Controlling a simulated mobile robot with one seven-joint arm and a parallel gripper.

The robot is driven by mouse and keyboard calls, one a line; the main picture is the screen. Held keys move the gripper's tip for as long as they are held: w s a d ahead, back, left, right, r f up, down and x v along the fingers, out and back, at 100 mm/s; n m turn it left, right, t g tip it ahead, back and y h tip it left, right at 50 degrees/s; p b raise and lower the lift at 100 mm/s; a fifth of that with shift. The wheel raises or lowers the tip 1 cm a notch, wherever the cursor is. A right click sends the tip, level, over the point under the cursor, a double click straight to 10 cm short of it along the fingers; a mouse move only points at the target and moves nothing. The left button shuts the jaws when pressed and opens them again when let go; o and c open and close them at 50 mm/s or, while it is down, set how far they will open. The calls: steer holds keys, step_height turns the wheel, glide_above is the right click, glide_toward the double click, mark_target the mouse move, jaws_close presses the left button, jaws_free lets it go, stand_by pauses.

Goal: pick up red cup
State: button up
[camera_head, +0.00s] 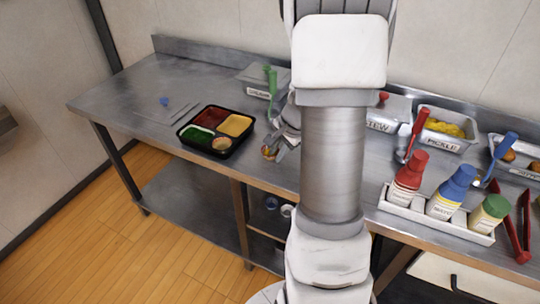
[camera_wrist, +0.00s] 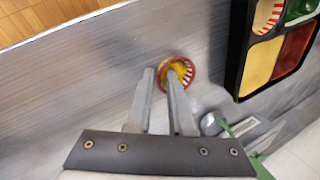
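The red cup (camera_wrist: 188,82) is small and round, with a red rim, a striped inner wall and something yellow inside. It stands on the steel counter, beside the black bento tray (camera_wrist: 241,80). In the head view the cup (camera_head: 268,153) shows small at the tip of my gripper (camera_head: 275,146), partly hidden. In the wrist view my gripper (camera_wrist: 160,76) has its two fingers apart. The left fingertip is outside the cup and the right one overlaps its opening, with the near-left rim between them. I cannot tell whether either finger touches the cup.
The tray holds red, green and yellow fills and a similar striped cup (camera_head: 221,145). A lidded container with green tongs (camera_head: 272,82) stands behind. Labelled pans (camera_head: 445,143), a bottle rack (camera_head: 399,206) and red tongs (camera_head: 516,232) fill the right. The counter's front-left is mostly clear.

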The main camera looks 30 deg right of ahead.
jaws_close()
steer(key=shift+r, duration=0.1)
